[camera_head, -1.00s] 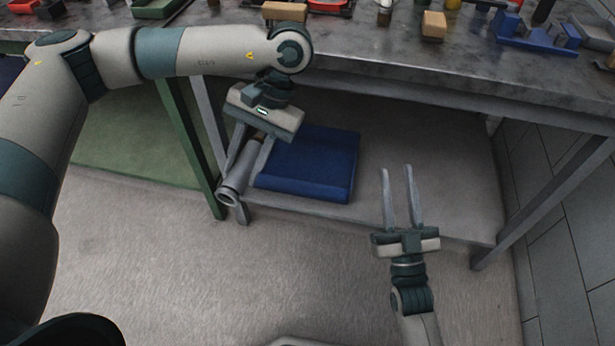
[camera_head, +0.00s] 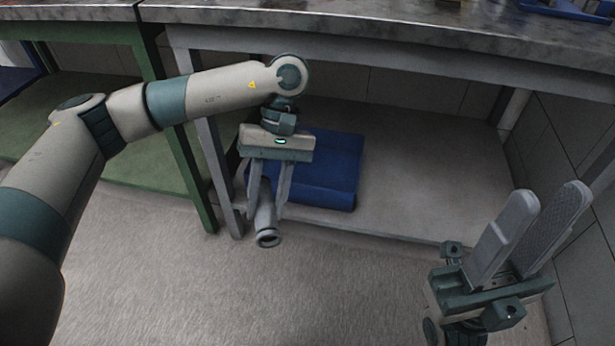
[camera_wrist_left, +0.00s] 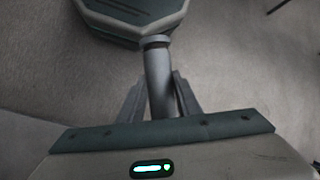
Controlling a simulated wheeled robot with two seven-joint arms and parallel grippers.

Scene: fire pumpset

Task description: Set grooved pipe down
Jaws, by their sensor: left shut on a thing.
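The grooved pipe (camera_head: 264,215) is a short grey tube with a rimmed open end that faces me. My left gripper (camera_head: 268,210) is shut on it and holds it in front of the workbench's lower shelf, left of the blue box. The pipe also shows in the left wrist view (camera_wrist_left: 158,82), between the two fingers. Its far end is partly hidden by the gripper in the head view. My right gripper (camera_head: 545,225) is at the lower right, fingers pointing up, with a gap between them and nothing held.
A dark blue box (camera_head: 330,175) lies on the grey lower shelf (camera_head: 420,170) just right of the pipe. The shelf to its right is bare. Table legs (camera_head: 215,165) stand close on the left. The metal worktop (camera_head: 400,15) overhangs above.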

